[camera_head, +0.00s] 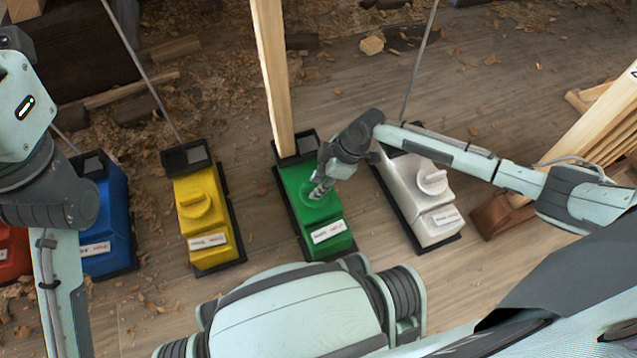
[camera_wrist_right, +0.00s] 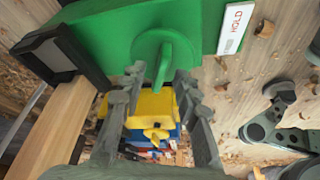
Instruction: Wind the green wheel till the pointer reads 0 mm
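The green box (camera_head: 314,215) stands on the floor in the middle of the head view, with a white label (camera_head: 328,231) on top. In the wrist view its label reads HOLD (camera_wrist_right: 235,28). The green wheel (camera_wrist_right: 163,60) is a round disc with a raised grip bar. My right gripper (camera_head: 318,190) is over the wheel and hides most of it in the head view. In the wrist view its fingers (camera_wrist_right: 160,76) are apart, one on each side of the bar, with gaps visible. No pointer or scale is readable. My left arm is at the left; its gripper is out of view.
A yellow box (camera_head: 205,215) and a blue box (camera_head: 105,225) stand to the left, a white box (camera_head: 420,195) to the right. A wooden post (camera_head: 272,70) rises behind the green box. Wood shavings and offcuts litter the floor. A timber frame (camera_head: 600,130) is at right.

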